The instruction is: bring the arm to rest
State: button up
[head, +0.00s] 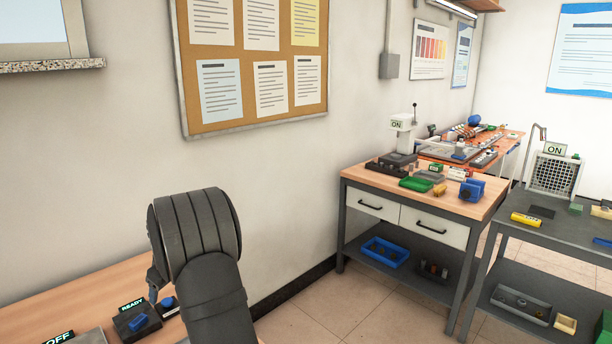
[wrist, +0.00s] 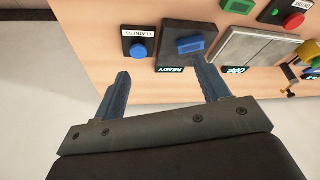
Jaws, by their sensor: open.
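My gripper (wrist: 165,90) is open in the wrist view, its two blue-grey fingers spread apart with nothing between them. It is over the front part of a wooden bench (wrist: 95,30). A dark box with a blue block on top (wrist: 190,45) and a READY sign lies beyond the fingertips. The READY box (head: 136,321) shows beside the arm.
A blue button labelled FLATNESS (wrist: 138,50), a grey metal plate (wrist: 240,48) with an OFF sign, and red buttons (wrist: 293,20) stand on the bench. A wooden workbench with drawers (head: 420,215) and a grey table (head: 570,235) stand right. Open floor lies between.

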jog(key=s+d+f+m+t+h, duration=0.1)
jog(key=s+d+f+m, duration=0.3)
jog(key=d, duration=0.4)
jog(key=shift+m, duration=0.3)
jog(key=a+f, duration=0.1)
jog(key=a, duration=0.2)
jog(key=s+a+f, duration=0.1)
jog(key=a+f, duration=0.1)
jog(key=a, duration=0.2)
jog(key=a+f, duration=0.2)
jog(key=a, duration=0.1)
jog(key=shift+s+a, duration=0.25)
jog(key=x, duration=0.3)
jog(key=shift+s, duration=0.4)
jog(key=shift+f, duration=0.5)
